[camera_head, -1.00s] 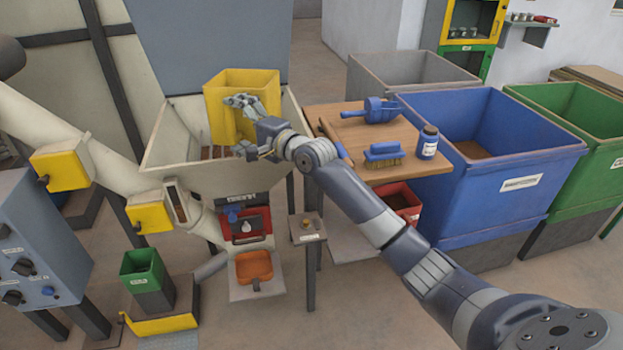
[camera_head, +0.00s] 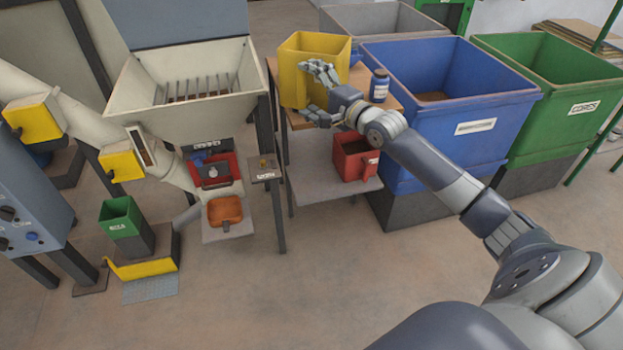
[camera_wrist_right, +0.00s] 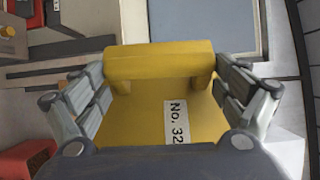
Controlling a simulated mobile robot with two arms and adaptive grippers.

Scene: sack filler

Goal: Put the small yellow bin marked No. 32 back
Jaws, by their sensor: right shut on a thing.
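The small yellow bin (camera_head: 298,68) is upright in the head view, at the wooden table (camera_head: 389,108) right of the hopper. Its label "No. 32" faces me in the right wrist view, where the bin (camera_wrist_right: 135,118) lies between the fingers. My right gripper (camera_head: 318,92) is shut on the bin's near side; it also shows in the right wrist view (camera_wrist_right: 160,88). I cannot tell whether the bin touches the table top. The bin hides part of the table and a blue thing behind it. My left gripper is not in view.
The hopper (camera_head: 139,83) with a grate stands left of the bin. A blue bottle (camera_head: 379,86) stands close on the right. A red container (camera_head: 350,160) sits on the lower shelf. Large blue (camera_head: 505,110) and green (camera_head: 551,110) bins stand right. The front floor is clear.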

